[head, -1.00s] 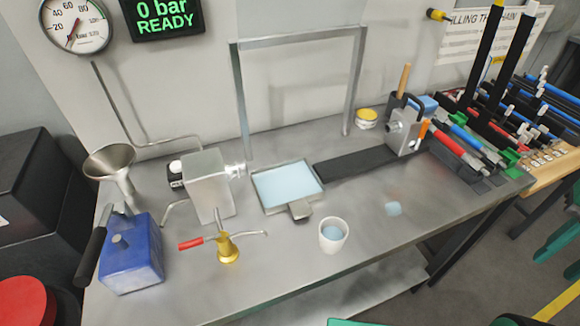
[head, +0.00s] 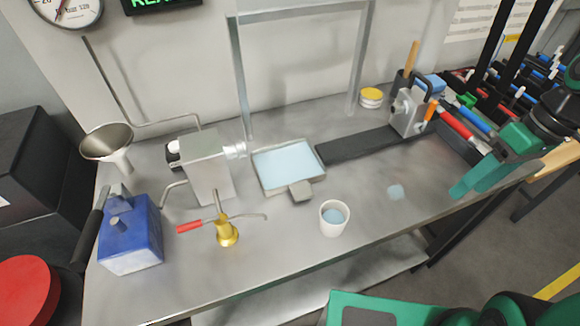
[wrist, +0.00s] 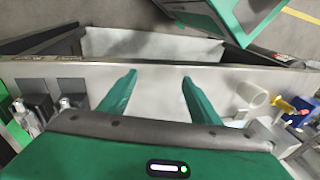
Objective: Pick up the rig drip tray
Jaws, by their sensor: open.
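The rig drip tray (head: 275,188) is a shallow metal tray with pale blue liquid in it. It lies flat mid-bench in the head view, below the metal frame. A small grey tab (head: 301,191) sticks out at its front edge. My gripper (head: 472,182) is over the right end of the bench, well to the right of the tray, with green fingers apart and nothing between them. The wrist view shows the two open fingers (wrist: 158,78) above the bench's edge.
A white cup (head: 334,218) stands in front of the tray. A brass valve with a red handle (head: 227,232) and a blue box (head: 131,240) are to the left. A black strip (head: 358,145) runs right of the tray.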

